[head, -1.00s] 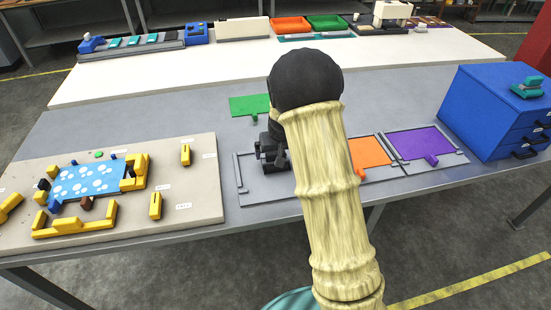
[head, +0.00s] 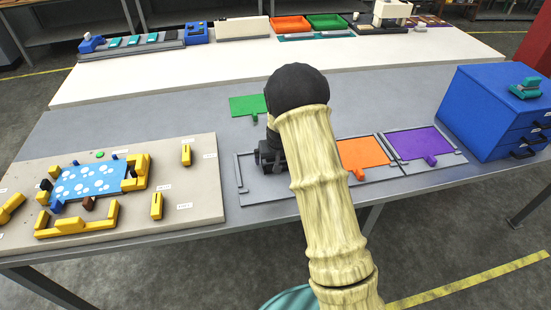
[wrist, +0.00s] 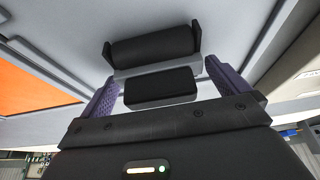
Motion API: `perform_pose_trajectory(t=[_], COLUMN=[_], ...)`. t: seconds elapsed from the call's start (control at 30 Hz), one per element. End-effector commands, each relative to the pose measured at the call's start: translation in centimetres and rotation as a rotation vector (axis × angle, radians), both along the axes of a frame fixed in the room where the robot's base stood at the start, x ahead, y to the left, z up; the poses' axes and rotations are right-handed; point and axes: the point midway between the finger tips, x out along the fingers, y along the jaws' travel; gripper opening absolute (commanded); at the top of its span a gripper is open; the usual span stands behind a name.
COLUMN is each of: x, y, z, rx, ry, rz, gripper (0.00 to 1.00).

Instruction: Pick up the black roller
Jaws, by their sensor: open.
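The black roller (wrist: 152,47) shows in the wrist view as a dark cylinder between two end brackets, with a black block (wrist: 160,89) on a grey base just below it in the picture. My gripper (wrist: 162,84) is open, with one purple finger on each side of the black block. I cannot tell whether the fingers touch it. In the head view my arm hides the roller, and only dark parts near my wrist show over the left grey tray (head: 246,190).
An orange plate (head: 362,152) and a purple plate (head: 418,143) lie right of my arm. A green plate (head: 248,105) lies behind. A board with yellow blocks (head: 200,210) is at the left, and a blue drawer box (head: 480,110) at the right.

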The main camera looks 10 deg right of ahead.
Motion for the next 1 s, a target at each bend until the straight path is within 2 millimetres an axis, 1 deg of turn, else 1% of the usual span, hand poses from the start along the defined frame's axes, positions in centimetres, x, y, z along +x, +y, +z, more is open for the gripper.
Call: perform_pose_trajectory(t=[0.4,0.47,0.6,0.67,0.87,1.0], x=[-0.01,-0.01,0.00,0.00,0.03,0.09], y=[0.00,0.01,0.00,0.00,-0.02,0.03], z=[0.05,0.06,0.06,0.06,0.15,0.84], rx=[0.000,0.000,0.000,0.000,0.000,0.001], ry=[0.000,0.000,0.000,0.000,-0.002,-0.004], rz=[-0.001,-0.001,-0.001,-0.001,-0.001,-0.001], gripper=[1.00,0.90,0.63,0.52,0.52,0.52])
